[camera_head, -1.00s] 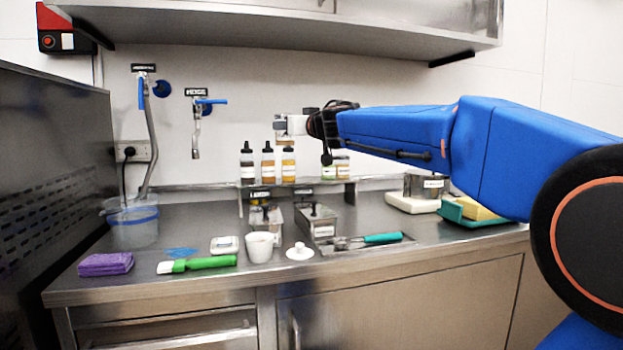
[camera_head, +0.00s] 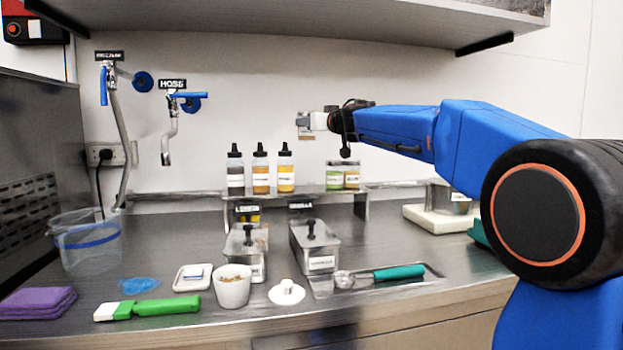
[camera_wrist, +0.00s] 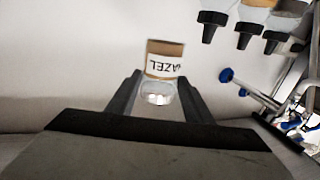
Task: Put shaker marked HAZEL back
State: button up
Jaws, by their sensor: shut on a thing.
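The HAZEL shaker shows in the wrist view (camera_wrist: 163,66), between my gripper's fingers, with a brown fill and a white label reading "AZEL" upside down. My gripper (camera_wrist: 155,95) is shut on it. In the head view my gripper (camera_head: 318,122) holds the shaker (camera_head: 304,130) up in the air against the wall, above the small rack shelf (camera_head: 400,186). Two other shakers, one green (camera_head: 334,176) and one amber (camera_head: 352,176), stand side by side on the right part of that shelf, below my gripper.
Several squeeze bottles (camera_head: 260,170) stand on the shelf's left part. Lidded steel bins (camera_head: 315,245) sit under and in front of it. A white cup (camera_head: 232,286), green brush (camera_head: 150,307) and scoop tray (camera_head: 400,280) lie forward. An upper shelf (camera_head: 300,25) hangs above.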

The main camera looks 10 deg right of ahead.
jog(key=shift+f, duration=8)
jog(key=shift+f, duration=0.1)
jog(key=o, duration=0.7)
jog(key=shift+o, duration=0.5)
